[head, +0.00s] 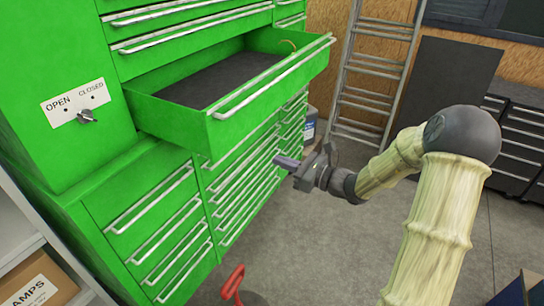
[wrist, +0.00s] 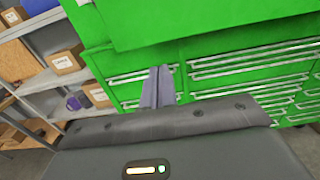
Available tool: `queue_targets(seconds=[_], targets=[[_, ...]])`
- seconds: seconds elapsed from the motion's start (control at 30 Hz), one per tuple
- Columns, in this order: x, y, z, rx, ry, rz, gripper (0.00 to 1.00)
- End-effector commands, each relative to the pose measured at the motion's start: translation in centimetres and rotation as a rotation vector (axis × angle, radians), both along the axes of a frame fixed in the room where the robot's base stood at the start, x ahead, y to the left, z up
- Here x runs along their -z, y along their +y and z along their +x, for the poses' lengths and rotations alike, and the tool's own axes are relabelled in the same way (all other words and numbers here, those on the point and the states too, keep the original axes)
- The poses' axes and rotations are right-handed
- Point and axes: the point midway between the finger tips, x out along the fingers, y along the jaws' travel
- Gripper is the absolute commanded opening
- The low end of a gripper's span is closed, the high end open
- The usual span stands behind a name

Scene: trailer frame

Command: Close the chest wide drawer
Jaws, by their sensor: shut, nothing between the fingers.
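The green chest (head: 70,140) fills the left of the head view. Its wide drawer (head: 215,125) is pulled far out, with a dark liner inside and a long silver handle (head: 275,78) along its front. My gripper (head: 288,164) is below the drawer's front and apart from it, with its fingers pointing toward the lower drawers. In the wrist view, my gripper's fingers (wrist: 157,88) are together and empty. The green panel (wrist: 200,22) above them in the wrist view looks like the underside or front of the open drawer.
Closed drawers with silver handles (head: 150,200) lie below. A ladder (head: 375,70) leans at the back, and black drawers (head: 525,140) stand at the right. Shelves with boxes (wrist: 68,62) are at the left. A red object (head: 233,283) is near the chest's base.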

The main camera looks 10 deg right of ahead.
Motion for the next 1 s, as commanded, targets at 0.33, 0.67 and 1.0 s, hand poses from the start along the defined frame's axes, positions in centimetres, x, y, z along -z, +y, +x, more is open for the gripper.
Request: queue_targets(seconds=[0.33, 0.67, 1.0], targets=[[-0.3, 5.0, 3.4, -0.005, 0.001, 0.001, 0.0], [-0.3, 9.3, 6.6, -0.003, 0.001, 0.0, 0.0], [0.0, 10.3, 7.4, -0.001, 0.0, -0.002, 0.0]])
